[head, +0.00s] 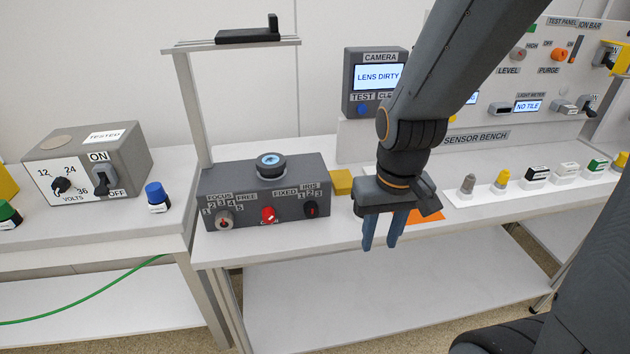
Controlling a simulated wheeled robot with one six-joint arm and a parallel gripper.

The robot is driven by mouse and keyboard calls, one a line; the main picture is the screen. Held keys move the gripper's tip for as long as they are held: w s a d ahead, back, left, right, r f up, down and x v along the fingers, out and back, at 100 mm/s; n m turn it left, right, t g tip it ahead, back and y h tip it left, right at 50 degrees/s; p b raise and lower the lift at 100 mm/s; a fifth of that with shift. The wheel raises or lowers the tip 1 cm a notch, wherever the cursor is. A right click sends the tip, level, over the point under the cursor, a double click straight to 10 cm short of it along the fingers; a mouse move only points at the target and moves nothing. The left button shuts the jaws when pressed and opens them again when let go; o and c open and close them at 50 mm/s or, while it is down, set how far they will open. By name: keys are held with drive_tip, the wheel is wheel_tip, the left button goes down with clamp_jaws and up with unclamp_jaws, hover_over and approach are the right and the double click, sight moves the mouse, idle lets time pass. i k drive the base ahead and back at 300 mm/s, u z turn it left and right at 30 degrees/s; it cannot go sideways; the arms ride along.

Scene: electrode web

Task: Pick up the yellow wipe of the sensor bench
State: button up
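The yellow wipe appears to be the small yellow block-like piece (342,182) on the sensor bench (345,225), just right of the dark camera control box. Its right side is close to my gripper in the picture. My gripper (380,245) points down over the front part of the bench, to the right of and nearer than the yellow piece. Its two blue fingers are apart with nothing between them. How high the fingertips are above the bench top is hard to tell.
A flat orange piece (427,216) lies behind my gripper, partly hidden. The dark control box (262,190) with knobs stands left, a post with an arm behind it. The camera unit (373,80) reads LENS DIRTY. A white strip (465,199) with several small items lies right.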

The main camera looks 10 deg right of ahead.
sight(341, 180)
drive_tip(key=u, duration=1.35)
drive_tip(key=k, duration=0.6)
drive_tip(key=z, duration=0.75)
drive_tip(key=i, duration=0.95)
